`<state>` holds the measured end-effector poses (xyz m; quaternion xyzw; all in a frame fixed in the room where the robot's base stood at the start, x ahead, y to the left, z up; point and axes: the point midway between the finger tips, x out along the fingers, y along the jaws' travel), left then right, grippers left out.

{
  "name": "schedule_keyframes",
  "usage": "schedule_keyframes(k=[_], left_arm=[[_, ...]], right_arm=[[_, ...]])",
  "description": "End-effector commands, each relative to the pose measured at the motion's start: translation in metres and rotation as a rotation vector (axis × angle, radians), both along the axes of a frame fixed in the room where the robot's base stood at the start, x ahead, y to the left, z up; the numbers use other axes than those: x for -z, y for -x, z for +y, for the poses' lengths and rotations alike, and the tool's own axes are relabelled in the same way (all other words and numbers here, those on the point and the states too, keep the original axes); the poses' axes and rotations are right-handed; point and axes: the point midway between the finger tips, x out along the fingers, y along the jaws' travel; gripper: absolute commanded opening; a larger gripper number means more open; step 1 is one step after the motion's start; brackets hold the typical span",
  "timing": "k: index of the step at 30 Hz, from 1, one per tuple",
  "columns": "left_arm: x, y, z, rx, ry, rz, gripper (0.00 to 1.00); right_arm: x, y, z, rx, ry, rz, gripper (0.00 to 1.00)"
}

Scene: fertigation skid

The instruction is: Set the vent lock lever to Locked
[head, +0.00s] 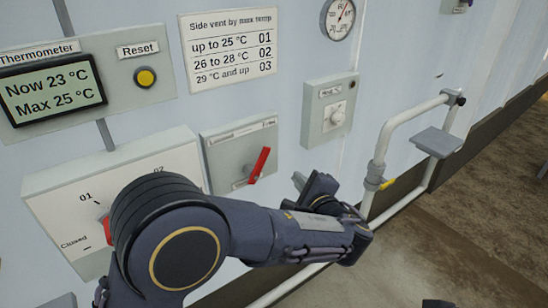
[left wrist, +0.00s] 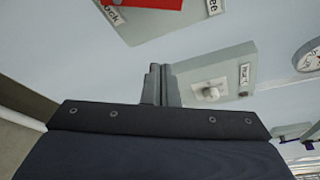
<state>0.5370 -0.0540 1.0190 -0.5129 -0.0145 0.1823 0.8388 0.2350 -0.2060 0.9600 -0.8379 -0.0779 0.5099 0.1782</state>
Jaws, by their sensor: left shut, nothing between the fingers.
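The vent lock lever (head: 259,165) is a red handle on a grey box (head: 222,158) in the middle of the head view. It points up and leans to the right; the labels on its box are too small to read there. In the left wrist view the red lever (left wrist: 168,3) is cut off by the top edge, between labels ending in "ock" and "ree". My left gripper (head: 314,186) is shut and empty, to the right of the lever and apart from it. Its fingers show in the left wrist view (left wrist: 161,80).
A grey knob box (head: 331,108) is on the wall right of the lever, above my left gripper. A vent dial panel (head: 60,190), partly hidden by my left arm, is at left. A pale pipe (head: 384,145) with a small grey shelf (head: 438,141) stands at right.

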Motion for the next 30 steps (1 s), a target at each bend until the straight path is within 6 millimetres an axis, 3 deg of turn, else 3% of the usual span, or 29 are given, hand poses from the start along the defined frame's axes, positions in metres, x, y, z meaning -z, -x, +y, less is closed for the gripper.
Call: schedule_keyframes(k=[11, 26, 30], left_arm=[[0.001, -0.007, 0.004, -0.005, 0.002, 0.002, 0.0], [0.016, -0.097, 0.037, -0.006, 0.001, 0.004, 0.0], [0.002, -0.082, 0.052, -0.004, 0.002, 0.002, 0.0]], right_arm=[[-0.002, 0.0, 0.0, 0.0, 0.0, 0.0, 0.48], [-0.023, 0.0, 0.0, 0.0, 0.0, 0.0, 0.48], [-0.03, 0.0, 0.0, 0.0, 0.0, 0.0, 0.48]])
